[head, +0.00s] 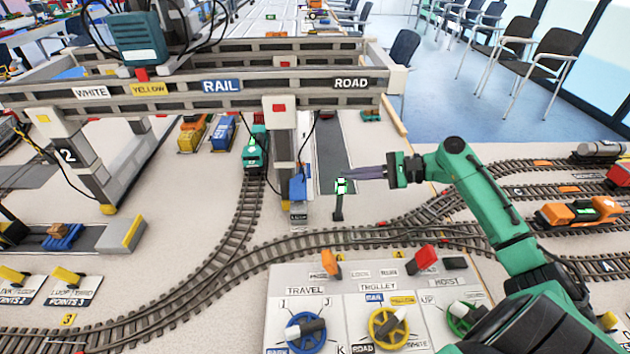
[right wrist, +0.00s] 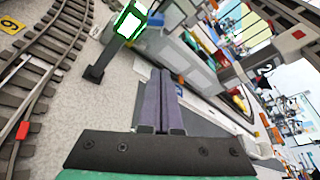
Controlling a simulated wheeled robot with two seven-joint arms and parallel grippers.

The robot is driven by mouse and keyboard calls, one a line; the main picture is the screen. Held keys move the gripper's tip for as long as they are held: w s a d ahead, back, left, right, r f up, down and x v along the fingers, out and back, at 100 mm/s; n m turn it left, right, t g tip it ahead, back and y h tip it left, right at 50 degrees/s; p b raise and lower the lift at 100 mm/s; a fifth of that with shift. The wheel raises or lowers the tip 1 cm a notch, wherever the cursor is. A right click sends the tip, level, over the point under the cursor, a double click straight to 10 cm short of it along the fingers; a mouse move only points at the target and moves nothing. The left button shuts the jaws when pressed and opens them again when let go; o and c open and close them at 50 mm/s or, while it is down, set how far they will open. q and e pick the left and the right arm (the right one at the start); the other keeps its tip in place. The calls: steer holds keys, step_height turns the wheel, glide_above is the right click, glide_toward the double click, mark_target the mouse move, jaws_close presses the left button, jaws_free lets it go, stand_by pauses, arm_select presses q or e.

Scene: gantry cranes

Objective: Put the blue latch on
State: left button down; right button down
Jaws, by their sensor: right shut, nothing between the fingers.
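The blue latch (head: 298,188) looks to be the small blue block low on the front leg of the gantry crane (head: 281,130), above a small label plate. Whether it is on or off I cannot tell. My right gripper (head: 335,173) points left, with its long fingers shut and empty. In the head view its tips are a short way right of the blue block, apart from it. The right wrist view shows the closed fingers (right wrist: 160,72) side by side. My left gripper is not in view.
A small post with a green-edged lit sign (head: 340,187) stands just below my right fingertips; the sign also shows in the right wrist view (right wrist: 131,20). Curved track (head: 310,241) runs in front. A control panel (head: 345,300) with knobs and levers is nearer. A green truck (head: 255,150) stands left of the leg.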

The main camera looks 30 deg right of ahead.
glide_above(316, 196)
step_height(316, 196, down, 2)
steer(key=shift+d+f, duration=0.1)
steer(key=shift+f, duration=0.1)
steer(key=shift+s+a+r+p, duration=0.35)
steer(key=shift+a+r+p, duration=0.1)
steer(key=shift+r, duration=0.15)
steer(key=shift+s+a+r+p, duration=0.3)
steer(key=shift+s+r+p, duration=0.1)
steer(key=shift+r, duration=0.2)
steer(key=shift+s+a+r, duration=0.1)
steer(key=shift+s+r, duration=0.1)
steer(key=shift+r, duration=0.1)
steer(key=shift+w+f, duration=0.1)
steer(key=p, duration=0.2)
steer(key=shift+s+r+p, duration=0.2)
steer(key=shift+r+p, duration=0.1)
steer(key=shift+p, duration=0.1)
